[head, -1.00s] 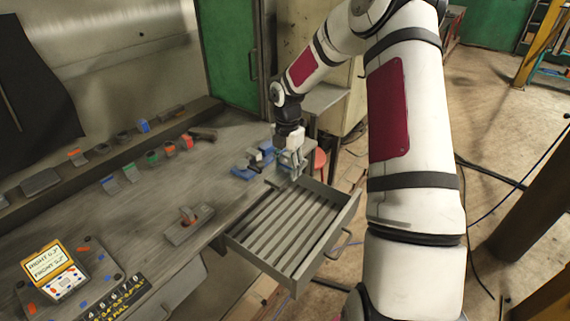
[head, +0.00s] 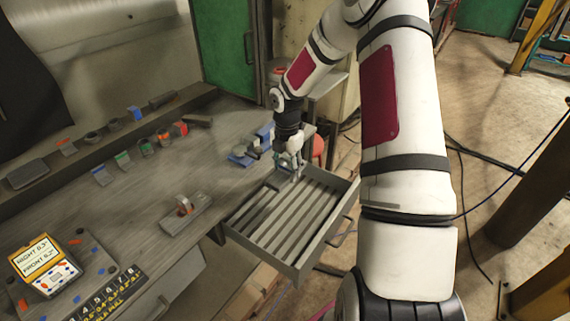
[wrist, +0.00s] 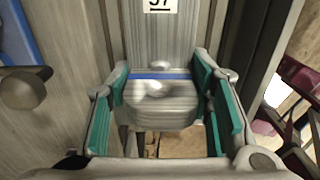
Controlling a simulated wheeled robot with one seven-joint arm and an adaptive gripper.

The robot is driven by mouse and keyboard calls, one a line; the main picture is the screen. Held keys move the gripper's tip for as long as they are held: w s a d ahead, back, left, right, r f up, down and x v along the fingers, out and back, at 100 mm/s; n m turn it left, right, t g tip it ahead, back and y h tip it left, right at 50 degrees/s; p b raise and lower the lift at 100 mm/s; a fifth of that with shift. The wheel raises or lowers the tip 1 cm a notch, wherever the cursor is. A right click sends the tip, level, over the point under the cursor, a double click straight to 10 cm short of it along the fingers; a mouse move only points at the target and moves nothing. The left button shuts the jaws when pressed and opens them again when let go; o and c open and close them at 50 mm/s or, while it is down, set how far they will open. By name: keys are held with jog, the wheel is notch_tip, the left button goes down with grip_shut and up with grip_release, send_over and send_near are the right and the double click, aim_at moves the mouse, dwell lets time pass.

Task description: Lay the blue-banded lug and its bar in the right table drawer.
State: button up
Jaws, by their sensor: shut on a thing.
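My gripper (head: 290,168) is at the far end of the open, slatted drawer (head: 262,258), low over its slats. In the wrist view my gripper (wrist: 160,88) has its teal pads closed on both sides of a grey metal lug (wrist: 158,112) with a blue band (wrist: 160,76). A grey bar (wrist: 160,45) with a white number label runs away from the lug. In the head view the lug and bar are mostly hidden by the gripper. I cannot tell whether the bar touches the drawer.
Blue parts (head: 243,159) lie on the table (head: 130,205) just left of my gripper. A fixture block (head: 186,216) stands near the drawer's left side. Several small coloured parts line the back ledge. A red stool (head: 318,150) stands beyond the drawer.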

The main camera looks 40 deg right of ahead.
jog(key=shift+f+b, duration=3.75)
jog(key=shift+f, duration=2.85)
jog(key=shift+f+b, duration=0.5)
jog(key=shift+f, duration=1.15)
jog(key=o, duration=1.6)
jog(key=shift+o, duration=0.2)
